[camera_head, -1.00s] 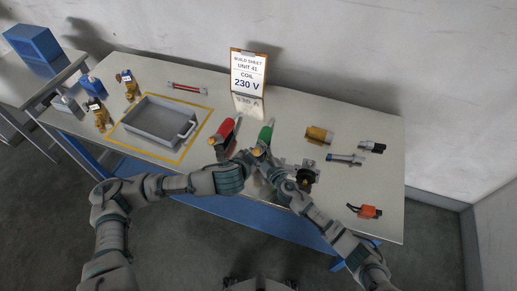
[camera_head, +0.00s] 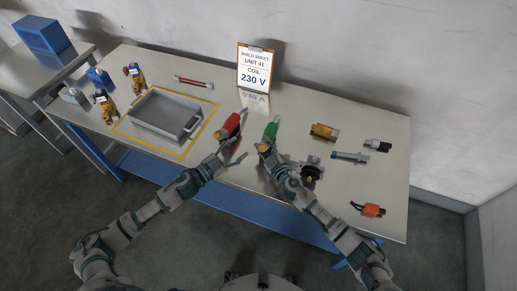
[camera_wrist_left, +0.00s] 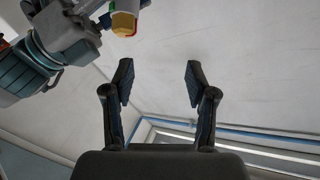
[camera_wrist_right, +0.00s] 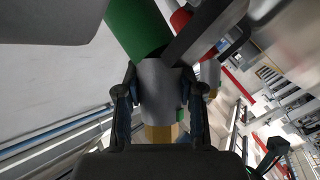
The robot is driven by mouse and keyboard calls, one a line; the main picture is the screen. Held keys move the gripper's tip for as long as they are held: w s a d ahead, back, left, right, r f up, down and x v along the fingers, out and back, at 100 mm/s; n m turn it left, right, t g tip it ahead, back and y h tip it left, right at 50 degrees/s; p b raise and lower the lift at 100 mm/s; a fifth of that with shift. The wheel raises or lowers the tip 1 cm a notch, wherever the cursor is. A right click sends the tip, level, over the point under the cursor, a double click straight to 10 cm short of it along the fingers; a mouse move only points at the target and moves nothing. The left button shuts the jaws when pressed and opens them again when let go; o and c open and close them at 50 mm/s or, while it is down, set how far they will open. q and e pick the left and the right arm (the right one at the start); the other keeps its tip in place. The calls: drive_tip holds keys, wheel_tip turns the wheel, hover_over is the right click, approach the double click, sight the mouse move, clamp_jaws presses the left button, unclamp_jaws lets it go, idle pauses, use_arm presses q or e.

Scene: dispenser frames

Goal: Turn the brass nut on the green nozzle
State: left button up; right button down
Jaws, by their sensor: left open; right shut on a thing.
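The green nozzle (camera_head: 271,130) stands tilted on the bench, with a brass part (camera_head: 264,148) at its near end. In the right wrist view its green sleeve (camera_wrist_right: 138,25) leads into a grey barrel (camera_wrist_right: 160,85), with the brass nut (camera_wrist_right: 158,133) below. My right gripper (camera_wrist_right: 160,92) is shut on the grey barrel, with the nut between the fingers, nearer the palm. My left gripper (camera_head: 233,155) is open and empty, near the red nozzle (camera_head: 232,122). Its spread fingers (camera_wrist_left: 158,75) show in the left wrist view, with a brass-coloured piece (camera_wrist_left: 123,24) at the top.
A grey tray (camera_head: 165,115) sits inside a yellow outline on the left. Brass valves (camera_head: 135,83) stand beyond it. A build sheet (camera_head: 254,70) stands at the back. A brass cylinder (camera_head: 324,131), a grey fitting (camera_head: 350,156) and an orange connector (camera_head: 370,209) lie on the right.

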sight(259, 149)
use_arm(q)
drive_tip(key=s+a+f+m+g+h, duration=0.2)
drive_tip(key=s+f+m, duration=0.1)
drive_tip(key=s+f, duration=0.1)
drive_tip(key=x, duration=1.2)
clamp_jaws()
